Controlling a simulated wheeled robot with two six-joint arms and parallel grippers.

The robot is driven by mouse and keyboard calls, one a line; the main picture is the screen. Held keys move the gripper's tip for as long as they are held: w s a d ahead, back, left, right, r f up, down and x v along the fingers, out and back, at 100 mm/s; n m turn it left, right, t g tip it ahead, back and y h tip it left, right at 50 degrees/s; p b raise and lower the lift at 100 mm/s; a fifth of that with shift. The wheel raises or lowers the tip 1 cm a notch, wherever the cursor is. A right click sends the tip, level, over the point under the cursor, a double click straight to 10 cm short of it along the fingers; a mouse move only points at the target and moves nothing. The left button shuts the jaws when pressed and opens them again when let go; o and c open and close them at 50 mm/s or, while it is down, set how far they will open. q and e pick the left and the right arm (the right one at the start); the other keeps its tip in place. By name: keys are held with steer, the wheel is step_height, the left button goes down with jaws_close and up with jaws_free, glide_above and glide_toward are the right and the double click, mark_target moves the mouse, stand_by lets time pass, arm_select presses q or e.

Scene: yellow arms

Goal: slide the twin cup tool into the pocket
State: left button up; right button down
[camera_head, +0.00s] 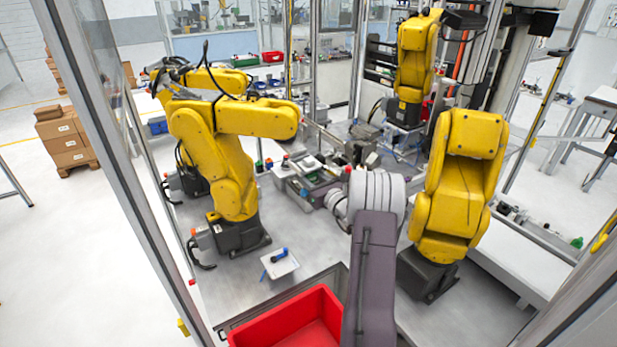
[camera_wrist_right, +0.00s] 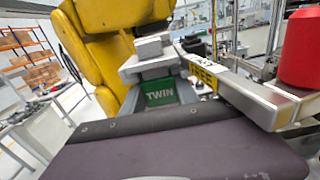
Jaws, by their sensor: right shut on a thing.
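My right arm reaches forward from the bottom of the head view. Its pale wrist hides the fingertips and what they grip. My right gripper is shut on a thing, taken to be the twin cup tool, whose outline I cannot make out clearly. In the right wrist view a green plate reading TWIN (camera_wrist_right: 160,92) sits under grey stepped metal blocks (camera_wrist_right: 153,50). I cannot tell whether these blocks belong to the pocket or the tool. The dark purple surface in the foreground hides what lies below the plate. My left gripper is not in view.
A grey bar (camera_wrist_right: 250,95) with a yellow label and a red cylinder (camera_wrist_right: 299,60) stand right of the plate. Yellow robot arms (camera_head: 235,150) (camera_head: 462,185) flank the bench. A red bin (camera_head: 300,320) stands in front.

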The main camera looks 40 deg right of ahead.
steer(key=shift+s+a+b, duration=0.2)
steer(key=shift+s+b, duration=0.1)
steer(key=shift+s, duration=1.05)
steer(key=s+a+r+b, duration=0.1)
steer(key=s+r, duration=0.1)
steer(key=s, duration=1.5)
steer(key=shift+a+b, duration=0.3)
steer(key=shift+a, duration=0.1)
